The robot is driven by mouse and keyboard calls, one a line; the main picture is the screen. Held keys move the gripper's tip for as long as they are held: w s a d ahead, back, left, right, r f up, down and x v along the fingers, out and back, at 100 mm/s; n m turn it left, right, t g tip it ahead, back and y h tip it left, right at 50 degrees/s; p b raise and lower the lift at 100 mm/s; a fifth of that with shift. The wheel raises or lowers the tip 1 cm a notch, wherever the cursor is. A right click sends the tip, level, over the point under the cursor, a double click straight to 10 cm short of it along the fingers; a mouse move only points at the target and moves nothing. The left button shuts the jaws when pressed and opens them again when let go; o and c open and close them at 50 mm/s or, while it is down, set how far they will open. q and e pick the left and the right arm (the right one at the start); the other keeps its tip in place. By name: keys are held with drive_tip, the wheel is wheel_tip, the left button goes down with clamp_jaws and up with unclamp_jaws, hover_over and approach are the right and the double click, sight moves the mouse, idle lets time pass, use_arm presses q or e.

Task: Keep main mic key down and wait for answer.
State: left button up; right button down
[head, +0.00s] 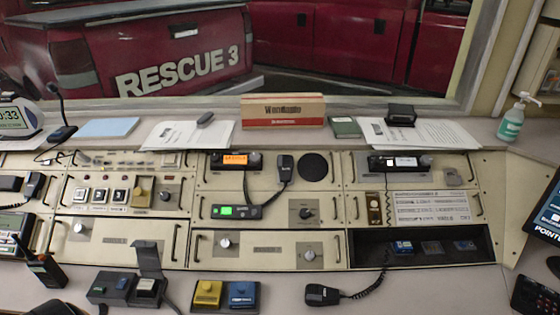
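Neither of my grippers shows in the head view. A gooseneck desk microphone (62,133) stands on the ledge at the upper left, with its thin neck rising from a dark base. A black hand microphone (285,164) hangs on the console face beside the radio with an orange display (235,160). Another black hand microphone (322,295) lies on the front desk with a coiled cord. A further hand microphone (33,185) is at the far left. I cannot tell which of these is the main mic, or whether any key is pressed.
A radio with a green display (236,211) sits mid-console. Yellow (207,293) and blue (242,295) boxes, an open-lidded black box (147,285) and a handheld radio (45,268) stand on the front desk. A pump bottle (512,124) is at right.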

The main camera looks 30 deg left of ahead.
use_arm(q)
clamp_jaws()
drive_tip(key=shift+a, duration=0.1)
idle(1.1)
